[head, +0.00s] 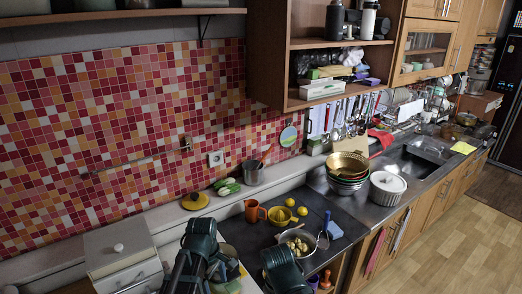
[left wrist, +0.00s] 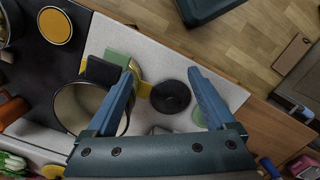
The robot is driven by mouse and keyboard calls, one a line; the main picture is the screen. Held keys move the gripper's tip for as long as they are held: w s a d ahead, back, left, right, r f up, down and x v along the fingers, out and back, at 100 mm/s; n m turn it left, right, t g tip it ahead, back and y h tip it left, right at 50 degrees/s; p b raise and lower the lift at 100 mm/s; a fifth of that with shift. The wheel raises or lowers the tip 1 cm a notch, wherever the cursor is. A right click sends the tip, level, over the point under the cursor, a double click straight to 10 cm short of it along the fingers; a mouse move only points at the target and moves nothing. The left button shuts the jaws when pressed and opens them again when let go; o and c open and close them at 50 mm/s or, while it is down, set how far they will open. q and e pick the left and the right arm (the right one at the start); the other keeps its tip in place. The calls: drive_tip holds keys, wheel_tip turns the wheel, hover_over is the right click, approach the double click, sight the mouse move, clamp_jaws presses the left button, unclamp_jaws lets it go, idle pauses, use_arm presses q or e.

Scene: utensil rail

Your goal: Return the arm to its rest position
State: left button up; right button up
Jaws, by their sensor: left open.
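My left gripper (left wrist: 160,80) shows in the left wrist view with its two blue fingers spread apart and nothing held between them. It is above a light counter. A black round object (left wrist: 171,97) lies below the gap between the fingers, and a large pot (left wrist: 88,108) is below the left finger. In the head view my left arm (head: 197,255) rises at the bottom centre, and its fingers cannot be made out. My right arm (head: 284,272) is at the bottom edge, to its right; its gripper is not visible. A thin wall rail (head: 140,162) is on the tiled wall.
A grey pot (head: 252,173) stands behind. A white box (head: 122,258) is left.

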use_arm(q)
drive_tip(key=s+d+f+m+y+b, duration=0.2)
drive_tip(key=s+d+f+m+b, duration=0.5)
drive_tip(key=m, duration=1)
drive_tip(key=shift+s+d+f+t+b, duration=0.3)
drive_tip(key=shift+s+f+b, duration=0.4)
drive_tip(key=shift+f, duration=0.9)
